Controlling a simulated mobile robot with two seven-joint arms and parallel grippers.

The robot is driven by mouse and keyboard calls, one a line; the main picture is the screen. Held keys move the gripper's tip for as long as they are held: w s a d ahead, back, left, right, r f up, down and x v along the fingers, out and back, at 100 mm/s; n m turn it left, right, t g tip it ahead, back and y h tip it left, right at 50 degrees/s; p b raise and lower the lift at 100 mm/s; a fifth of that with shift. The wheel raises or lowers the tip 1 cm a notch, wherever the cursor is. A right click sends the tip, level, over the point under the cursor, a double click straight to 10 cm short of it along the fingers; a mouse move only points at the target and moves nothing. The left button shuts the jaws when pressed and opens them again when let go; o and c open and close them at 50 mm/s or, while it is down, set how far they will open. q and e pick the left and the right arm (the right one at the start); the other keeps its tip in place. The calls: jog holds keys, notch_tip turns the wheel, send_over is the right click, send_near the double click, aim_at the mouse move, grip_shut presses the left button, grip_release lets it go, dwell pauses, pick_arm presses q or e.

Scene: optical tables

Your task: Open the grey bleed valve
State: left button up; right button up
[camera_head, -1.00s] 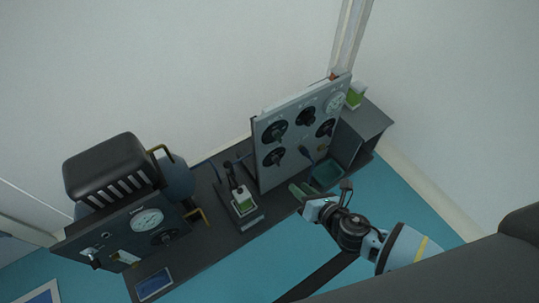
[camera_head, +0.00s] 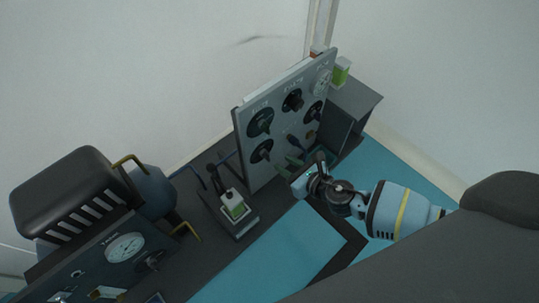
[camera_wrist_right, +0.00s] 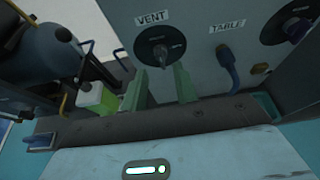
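The grey upright panel (camera_head: 285,125) carries several black round knobs. A black knob with a grey handle, labelled VENT (camera_wrist_right: 160,42), is at the lower left of the panel (camera_head: 262,151). No label reading "bleed" is legible, so I cannot tell for sure which valve is the bleed valve. My right gripper (camera_wrist_right: 160,88) has two green fingers, apart, with nothing between them. They are just below the VENT knob, one toward each side, not visibly closed on it. In the head view my right gripper (camera_head: 289,165) is in front of the panel's lower edge. My left gripper is out of view.
A blue lever labelled TABLE (camera_wrist_right: 230,65) is right of the VENT knob. A device with a green-and-white label (camera_head: 233,205) stands left of the panel. A black box unit with a gauge (camera_head: 125,247) is at the left. The dark bench in front of the panel is partly clear.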

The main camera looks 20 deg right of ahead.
aim_at(267, 156)
jog(key=b+x, duration=0.2)
jog(key=x, duration=0.5)
jog(key=shift+w+b, duration=0.25)
jog(key=shift+b, duration=0.15)
jog(key=shift+a+f, duration=0.15)
grip_shut()
